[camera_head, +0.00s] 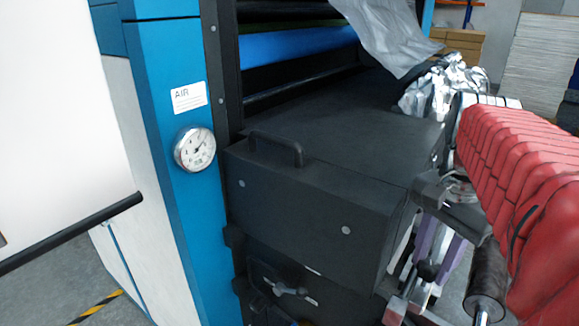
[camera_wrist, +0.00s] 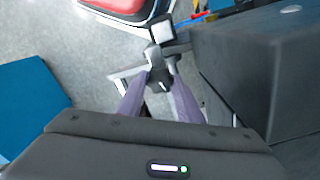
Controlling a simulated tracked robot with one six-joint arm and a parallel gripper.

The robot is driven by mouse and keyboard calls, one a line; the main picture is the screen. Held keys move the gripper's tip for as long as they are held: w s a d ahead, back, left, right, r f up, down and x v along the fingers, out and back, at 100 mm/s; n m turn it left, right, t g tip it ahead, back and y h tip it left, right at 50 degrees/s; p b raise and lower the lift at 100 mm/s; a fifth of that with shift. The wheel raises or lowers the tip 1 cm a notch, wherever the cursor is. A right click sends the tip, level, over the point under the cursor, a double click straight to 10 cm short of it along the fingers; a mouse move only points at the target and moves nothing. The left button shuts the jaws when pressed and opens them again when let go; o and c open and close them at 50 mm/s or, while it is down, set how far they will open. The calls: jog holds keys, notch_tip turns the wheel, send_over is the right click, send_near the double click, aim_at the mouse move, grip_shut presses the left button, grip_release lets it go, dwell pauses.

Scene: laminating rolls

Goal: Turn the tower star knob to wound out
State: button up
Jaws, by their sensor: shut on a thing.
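My gripper (camera_head: 428,268) points down to the right of the black machine box, its two lavender fingers close together. It is shut on a small dark knob, which I take to be the tower star knob (camera_head: 429,271). The knob sits on a grey metal frame (camera_head: 396,309). In the wrist view my gripper (camera_wrist: 160,76) reaches from the dark housing to the dark knob (camera_wrist: 159,84) between the fingertips. The fingers hide most of the knob, so its lobes and setting cannot be read.
The black box (camera_head: 310,210) with a handle (camera_head: 277,149) stands close left of my gripper. A small lever knob (camera_head: 289,290) is low on its front. A blue column with an air gauge (camera_head: 195,149) is further left. Crumpled foil (camera_head: 445,84) lies behind. Open floor (camera_wrist: 90,75) shows below.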

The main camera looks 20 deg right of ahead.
aim_at(431, 265)
jog(key=n, duration=0.6)
jog(key=shift+n, duration=0.3)
jog(key=n, duration=0.6)
jog(key=shift+w+n, duration=0.1)
jog(key=shift+n, duration=0.2)
jog(key=o, duration=1)
jog(key=shift+o, duration=0.2)
notch_tip(431, 265, up, 14)
jog(key=shift+f, duration=0.15)
dwell(0.4)
